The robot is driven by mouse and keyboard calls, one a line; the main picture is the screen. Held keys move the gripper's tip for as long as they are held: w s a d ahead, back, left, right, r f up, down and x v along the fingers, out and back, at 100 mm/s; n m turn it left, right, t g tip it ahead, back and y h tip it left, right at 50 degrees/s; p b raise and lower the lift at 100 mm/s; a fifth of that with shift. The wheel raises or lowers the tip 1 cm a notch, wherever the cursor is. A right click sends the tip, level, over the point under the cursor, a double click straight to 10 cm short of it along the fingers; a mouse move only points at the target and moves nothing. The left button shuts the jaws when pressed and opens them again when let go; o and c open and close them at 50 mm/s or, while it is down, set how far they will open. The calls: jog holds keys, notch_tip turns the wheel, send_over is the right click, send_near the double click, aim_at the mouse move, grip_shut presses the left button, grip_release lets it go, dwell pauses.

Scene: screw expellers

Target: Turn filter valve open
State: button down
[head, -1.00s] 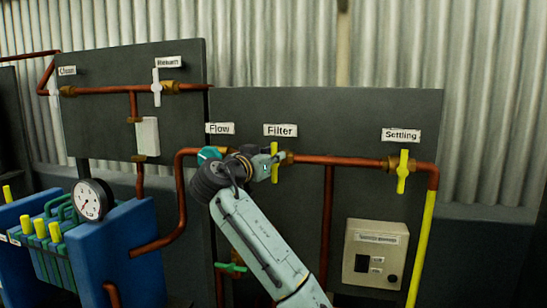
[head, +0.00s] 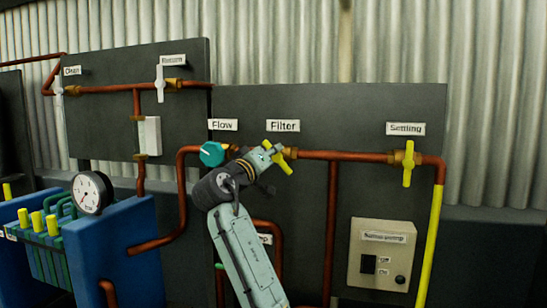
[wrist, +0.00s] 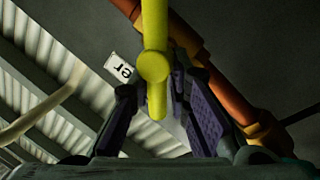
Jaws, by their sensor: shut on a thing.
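The yellow filter valve handle (head: 283,163) is on the copper pipe below the "Filter" label (head: 283,126). It is tilted, neither upright nor in line with the pipe. My gripper (head: 269,158) reaches it from the lower left and is shut on it. In the wrist view the handle (wrist: 155,45) runs upright in the picture, with its lower end between the dark finger pads of my gripper (wrist: 162,115). The pipe (wrist: 228,95) crosses diagonally behind it. My gripper hides part of the handle and valve body in the head view.
The teal flow knob (head: 211,154) is close to the left of my gripper. The yellow settling valve (head: 408,164) stands upright at the right. A beige pump box (head: 382,253) is below it. A pressure gauge (head: 92,193) and blue press (head: 115,250) are at the left.

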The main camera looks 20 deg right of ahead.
jog(key=n, duration=0.2)
jog(key=n+t, duration=0.1)
jog(key=n, duration=0.1)
jog(key=n+t, duration=0.1)
jog(key=n, duration=0.1)
jog(key=shift+f+n+y, duration=0.3)
jog(key=shift+n+y, duration=0.1)
jog(key=shift+a+f+n+t+y+p, duration=0.15)
jog(key=shift+n+t+y, duration=0.25)
jog(key=shift+n, duration=1)
jog(key=shift+a+f+n+t+y+p, duration=0.15)
jog(key=shift+n+t+y, duration=0.25)
jog(key=shift+n, duration=1)
jog(key=shift+w+d, duration=0.1)
jog(key=c, duration=1.8)
grip_release()
jog(key=shift+f, duration=0.1)
jog(key=v, duration=1.2)
